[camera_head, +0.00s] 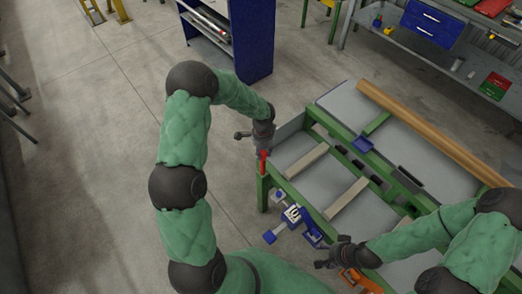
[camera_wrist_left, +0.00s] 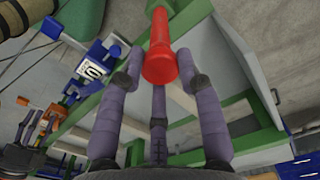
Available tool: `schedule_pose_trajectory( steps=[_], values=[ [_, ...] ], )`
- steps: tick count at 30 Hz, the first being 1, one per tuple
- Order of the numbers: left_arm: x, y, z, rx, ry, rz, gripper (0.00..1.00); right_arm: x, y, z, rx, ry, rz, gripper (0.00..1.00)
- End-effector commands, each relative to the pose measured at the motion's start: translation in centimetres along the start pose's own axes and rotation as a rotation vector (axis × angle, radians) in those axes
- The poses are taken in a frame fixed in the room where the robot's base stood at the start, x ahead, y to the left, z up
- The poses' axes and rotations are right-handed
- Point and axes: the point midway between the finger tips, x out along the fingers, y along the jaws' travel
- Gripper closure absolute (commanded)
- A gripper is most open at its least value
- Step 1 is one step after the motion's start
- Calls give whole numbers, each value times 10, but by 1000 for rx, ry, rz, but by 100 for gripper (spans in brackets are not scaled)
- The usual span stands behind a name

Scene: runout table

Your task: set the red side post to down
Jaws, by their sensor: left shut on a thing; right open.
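The red side post (camera_head: 262,162) stands at the near left corner of the green-framed runout table (camera_head: 277,189). It looks roughly upright in the head view. My left gripper (camera_head: 263,147) is at its upper part. In the left wrist view the post (camera_wrist_left: 159,38) has its rounded end between the purple fingers of the left gripper (camera_wrist_left: 160,74), which are closed around it. The post's lower mounting is not clear. My right gripper (camera_head: 328,264) is open near the table's front edge, low in the head view, close to an orange part.
A blue vise-like device (camera_head: 293,216) is on the table's near side. A blue cabinet (camera_head: 251,40) stands behind.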

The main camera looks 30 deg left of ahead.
Motion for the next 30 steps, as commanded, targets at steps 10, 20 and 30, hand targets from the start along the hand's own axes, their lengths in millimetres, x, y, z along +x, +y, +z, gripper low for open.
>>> schedule_pose_trajectory(
  steps=[10,20,30],
  values=[
    [69,0,-1,0,3,-1,100,43,15,-2,0,0,0,45],
    [85,-1,-2,-1,5,-3,100,52,18,-2,0,0,0,45],
    [86,1,-1,0,4,0,56,52,18,-2,0,0,0,45]
  ],
)
